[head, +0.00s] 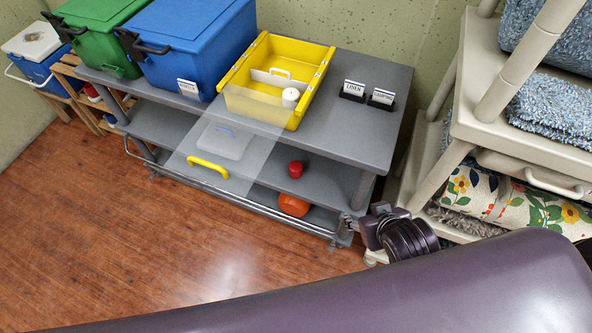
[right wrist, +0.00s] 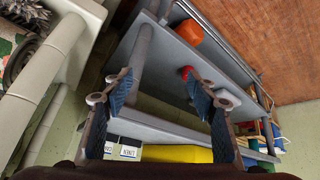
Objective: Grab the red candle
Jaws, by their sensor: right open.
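The red candle (head: 295,170) stands on the middle shelf of the grey cart (head: 340,145), near its right end. In the right wrist view the candle (right wrist: 185,72) shows small beyond the tip of the right-hand finger, partly hidden by it. My right gripper (head: 361,228) is beside the cart's front right corner, to the right of and lower in the picture than the candle. In the right wrist view its two fingers (right wrist: 158,80) are spread, with nothing between them. The gripper is apart from the candle. My left gripper is not in view.
A cart post (head: 364,190) stands near my right gripper. An orange object (head: 293,205) lies on the bottom shelf. A clear panel with a yellow handle (head: 207,172) hangs left of the candle. A beige shelf rack (head: 470,125) stands close on the right.

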